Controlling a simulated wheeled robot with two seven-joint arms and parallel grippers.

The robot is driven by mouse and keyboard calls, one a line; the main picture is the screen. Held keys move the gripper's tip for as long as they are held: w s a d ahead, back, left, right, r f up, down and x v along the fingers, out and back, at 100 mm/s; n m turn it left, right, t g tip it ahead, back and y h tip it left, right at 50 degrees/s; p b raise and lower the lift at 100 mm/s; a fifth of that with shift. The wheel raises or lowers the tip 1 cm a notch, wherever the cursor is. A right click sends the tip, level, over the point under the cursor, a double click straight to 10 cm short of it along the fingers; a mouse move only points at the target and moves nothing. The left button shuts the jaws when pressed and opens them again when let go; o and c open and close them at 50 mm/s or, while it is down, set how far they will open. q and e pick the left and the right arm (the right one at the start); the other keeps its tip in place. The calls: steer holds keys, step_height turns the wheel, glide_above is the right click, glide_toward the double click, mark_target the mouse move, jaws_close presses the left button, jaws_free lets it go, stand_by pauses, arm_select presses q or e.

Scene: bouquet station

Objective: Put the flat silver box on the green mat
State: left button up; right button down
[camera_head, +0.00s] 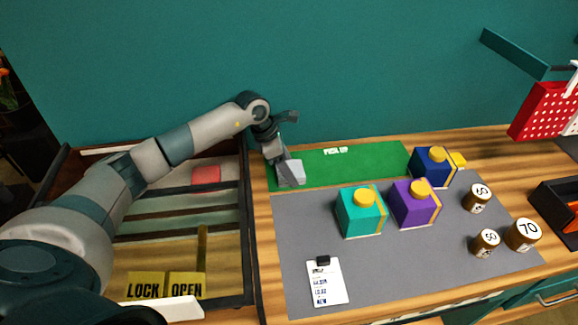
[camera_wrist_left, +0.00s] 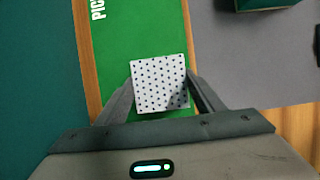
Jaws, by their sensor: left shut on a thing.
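The flat silver box (camera_head: 292,174) is a pale silver-grey piece at the near left end of the green mat (camera_head: 360,162). In the left wrist view the box (camera_wrist_left: 158,88) is squarish with dark dots, and the green mat (camera_wrist_left: 135,35) spreads behind and around it. My left gripper (camera_head: 281,165) is shut on the box, with one finger at each side of it. I cannot tell whether the box touches the mat or hangs just above it. My right gripper is not in view.
Teal (camera_head: 358,212), purple (camera_head: 411,205) and blue (camera_head: 430,168) boxes with yellow tops stand to the right. Numbered jars (camera_head: 486,243) stand farther right. A price card (camera_head: 325,282) lies on the grey mat (camera_head: 400,262). An open drawer-like tray (camera_head: 245,230) is at left.

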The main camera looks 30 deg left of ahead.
arm_select(q)
steer(key=shift+f, duration=0.15)
steer(key=o, duration=1.2)
steer(key=shift+c, duration=0.2)
steer(key=shift+r, duration=0.2)
steer(key=shift+a+r+b, duration=0.15)
steer(key=shift+r+b, duration=0.1)
steer(key=shift+b, duration=0.05)
steer(key=b+v, duration=0.4)
steer(key=v, duration=0.7)
steer(key=shift+r+b, duration=0.2)
steer(key=shift+b, duration=0.15)
steer(key=shift+s, duration=0.1)
